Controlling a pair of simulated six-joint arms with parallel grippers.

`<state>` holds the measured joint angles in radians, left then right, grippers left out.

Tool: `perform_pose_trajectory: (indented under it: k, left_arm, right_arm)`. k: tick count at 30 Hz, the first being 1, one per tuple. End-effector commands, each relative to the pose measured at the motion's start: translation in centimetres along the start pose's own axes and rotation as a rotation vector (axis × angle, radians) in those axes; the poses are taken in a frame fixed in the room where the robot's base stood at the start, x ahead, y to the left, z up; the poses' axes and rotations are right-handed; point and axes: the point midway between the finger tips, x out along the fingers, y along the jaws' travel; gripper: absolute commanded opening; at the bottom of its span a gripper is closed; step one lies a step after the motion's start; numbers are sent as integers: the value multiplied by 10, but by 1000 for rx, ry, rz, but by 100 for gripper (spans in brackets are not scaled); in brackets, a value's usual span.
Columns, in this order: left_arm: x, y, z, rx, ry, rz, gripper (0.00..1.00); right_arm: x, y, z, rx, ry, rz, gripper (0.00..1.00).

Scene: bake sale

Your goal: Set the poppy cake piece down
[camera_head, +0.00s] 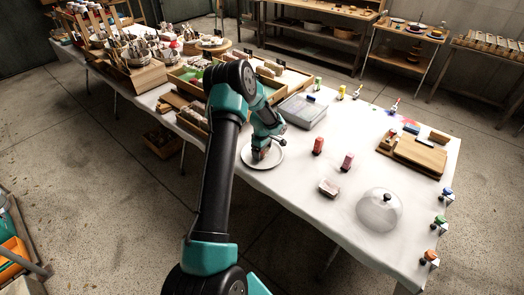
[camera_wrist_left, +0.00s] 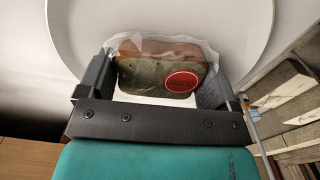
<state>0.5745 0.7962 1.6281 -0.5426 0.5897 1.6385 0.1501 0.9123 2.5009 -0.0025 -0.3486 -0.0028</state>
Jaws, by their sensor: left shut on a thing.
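The poppy cake piece (camera_wrist_left: 165,68) is a wrapped brown and greenish slice with a red oval label, seen in the left wrist view. My left gripper (camera_wrist_left: 152,88) is shut on it, with one finger at each side. In the wrist view a round white plate (camera_wrist_left: 262,30) lies behind the piece. In the head view my left gripper (camera_head: 262,152) is over the white plate (camera_head: 276,161) near the table's front edge, pointing down. The piece is mostly hidden there, and I cannot tell whether it touches the plate. My right gripper is not in view.
A grey tray (camera_head: 303,111) and wooden crates (camera_head: 285,82) are behind. White tablecloth between them is clear.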

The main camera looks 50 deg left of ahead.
Motion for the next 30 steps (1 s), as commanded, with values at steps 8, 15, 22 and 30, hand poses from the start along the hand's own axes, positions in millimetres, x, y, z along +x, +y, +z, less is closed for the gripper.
perform_pose_trajectory:
  k: [8,15,22,30]
  left_arm:
    - [2,0,0,0,0,0,76]
    - [2,0,0,0,0,0,100]
    - [1,0,0,1,0,0,100]
    - [-23,1,0,2,2,3,100]
  right_arm:
    - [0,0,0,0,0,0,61]
    - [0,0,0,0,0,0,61]
    - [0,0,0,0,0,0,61]
    - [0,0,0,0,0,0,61]
